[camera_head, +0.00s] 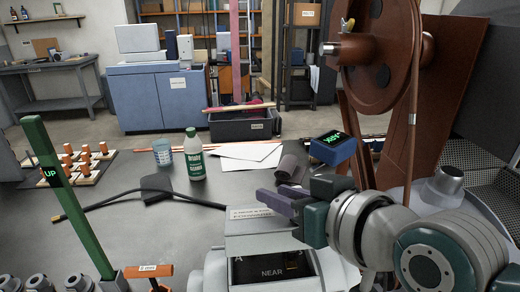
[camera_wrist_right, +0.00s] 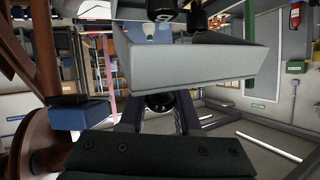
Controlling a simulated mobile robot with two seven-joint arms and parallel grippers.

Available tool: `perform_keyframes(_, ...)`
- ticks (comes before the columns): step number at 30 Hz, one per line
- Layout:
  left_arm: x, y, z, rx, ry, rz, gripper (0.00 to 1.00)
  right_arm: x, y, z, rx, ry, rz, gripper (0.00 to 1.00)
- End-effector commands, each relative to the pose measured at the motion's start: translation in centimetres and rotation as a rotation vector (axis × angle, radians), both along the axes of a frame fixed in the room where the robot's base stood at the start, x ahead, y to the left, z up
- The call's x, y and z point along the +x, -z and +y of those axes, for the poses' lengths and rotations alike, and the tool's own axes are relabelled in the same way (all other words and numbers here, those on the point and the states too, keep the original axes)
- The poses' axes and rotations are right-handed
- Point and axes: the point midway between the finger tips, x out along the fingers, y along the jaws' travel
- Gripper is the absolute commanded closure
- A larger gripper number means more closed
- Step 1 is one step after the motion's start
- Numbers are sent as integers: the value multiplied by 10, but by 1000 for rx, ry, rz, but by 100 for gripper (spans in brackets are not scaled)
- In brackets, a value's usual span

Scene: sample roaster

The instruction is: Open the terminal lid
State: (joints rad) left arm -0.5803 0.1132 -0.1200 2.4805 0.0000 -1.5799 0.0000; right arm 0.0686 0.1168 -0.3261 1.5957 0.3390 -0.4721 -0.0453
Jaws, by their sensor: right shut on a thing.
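The terminal box (camera_head: 272,270) stands at the bottom middle of the head view, its dark inside showing with the word NEAR. The grey terminal lid (camera_head: 262,222), with a printed label, is raised at the far side of this opening. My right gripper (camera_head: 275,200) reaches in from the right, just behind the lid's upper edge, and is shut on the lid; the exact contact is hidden. In the right wrist view the pale grey lid (camera_wrist_right: 195,68) spans the area beyond my fingers (camera_wrist_right: 157,115), with a dark round part between them. My left gripper is not in view.
A brown wheel machine (camera_head: 385,45) stands close at the right. A green post (camera_head: 65,195) rises at the left. A blue display box (camera_head: 332,148), a green-labelled bottle (camera_head: 194,160), a beaker (camera_head: 163,153) and papers (camera_head: 245,155) stand or lie behind. A black cable crosses the table.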

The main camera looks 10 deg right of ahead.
Motion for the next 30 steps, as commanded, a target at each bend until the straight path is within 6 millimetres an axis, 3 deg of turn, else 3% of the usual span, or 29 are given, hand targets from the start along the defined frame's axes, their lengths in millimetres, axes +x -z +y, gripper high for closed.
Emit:
perform_keyframes(1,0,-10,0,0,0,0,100,4,-8,0,-1,0,23,100)
perform_keyframes(5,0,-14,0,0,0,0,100,8,-5,0,0,-1,55,100)
perform_keyframes(26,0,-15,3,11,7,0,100,14,-1,-1,-4,1,55,100)
perform_keyframes(27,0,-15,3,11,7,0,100,14,-1,-1,-5,1,56,65)
perform_keyframes(30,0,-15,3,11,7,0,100,14,-1,-1,-3,1,55,54)
